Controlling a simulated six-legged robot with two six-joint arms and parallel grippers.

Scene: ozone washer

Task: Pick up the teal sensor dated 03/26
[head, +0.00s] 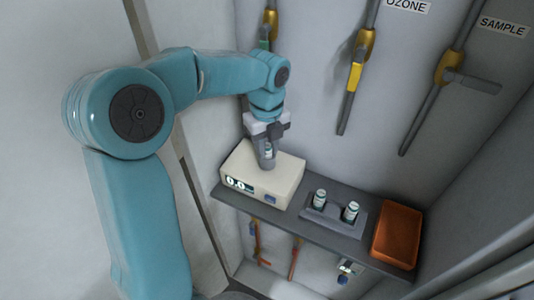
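My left gripper (266,156) points down over the top of a cream meter box (285,181) with a lit display reading 0.0. Two similar sensors, a left one (319,198) and a right one (351,212), stand upright in a grey holder (334,221). Their dates are too small to read. My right gripper is not in view.
A dark grey shelf (290,222) carries the meter box, the holder and an orange bin (397,237) at its right end. Pipes with a yellow-handled valve (356,75) and a grey-handled valve (470,82) run down the back wall. More fittings hang below the shelf.

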